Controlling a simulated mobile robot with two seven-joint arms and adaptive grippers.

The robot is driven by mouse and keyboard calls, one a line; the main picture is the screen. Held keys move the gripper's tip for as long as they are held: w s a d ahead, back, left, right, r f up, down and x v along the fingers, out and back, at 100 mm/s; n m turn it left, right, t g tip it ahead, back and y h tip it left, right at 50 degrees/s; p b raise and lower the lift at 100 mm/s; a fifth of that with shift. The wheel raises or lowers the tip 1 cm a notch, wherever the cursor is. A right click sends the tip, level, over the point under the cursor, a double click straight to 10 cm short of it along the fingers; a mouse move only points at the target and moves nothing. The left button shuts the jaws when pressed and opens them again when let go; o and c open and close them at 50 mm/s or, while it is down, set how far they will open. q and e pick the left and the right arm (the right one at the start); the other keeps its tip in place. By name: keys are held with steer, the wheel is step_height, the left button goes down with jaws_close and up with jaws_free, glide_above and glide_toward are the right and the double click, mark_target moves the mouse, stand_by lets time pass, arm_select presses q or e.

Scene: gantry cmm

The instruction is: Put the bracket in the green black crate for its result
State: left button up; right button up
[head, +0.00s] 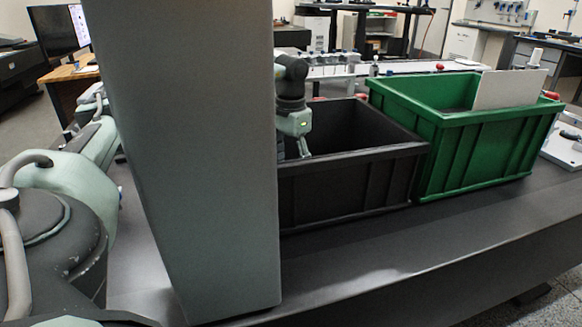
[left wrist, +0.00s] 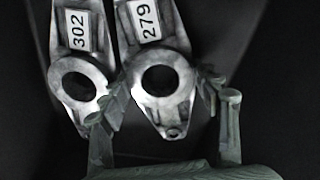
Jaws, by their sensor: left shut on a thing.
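The black crate (head: 350,180) stands on the dark table, with the green crate (head: 485,155) beside it on the right. My left gripper (head: 303,148) reaches down into the left part of the black crate; its fingertips are partly hidden by the rim. In the left wrist view, a grey metal bracket labelled 279 (left wrist: 150,50) lies between the fingers of my left gripper (left wrist: 165,108), which is shut on it. A second bracket, labelled 302 (left wrist: 75,70), lies close on its left against a dark surface. My right gripper is not in view.
A tall grey column (head: 190,160) stands on the table and hides the crate's left end and much of my left arm. A white plate (head: 510,88) stands upright at the green crate. The table strip in front of the crates (head: 400,240) is clear.

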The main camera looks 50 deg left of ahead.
arm_select(q)
steer(key=o, duration=1.4)
steer(key=shift+c, duration=0.2)
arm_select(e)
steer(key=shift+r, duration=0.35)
arm_select(q)
steer(key=shift+r, duration=0.35)
step_height(320, 180, up, 12)
steer(key=p, duration=0.2)
steer(key=shift+f, duration=0.25)
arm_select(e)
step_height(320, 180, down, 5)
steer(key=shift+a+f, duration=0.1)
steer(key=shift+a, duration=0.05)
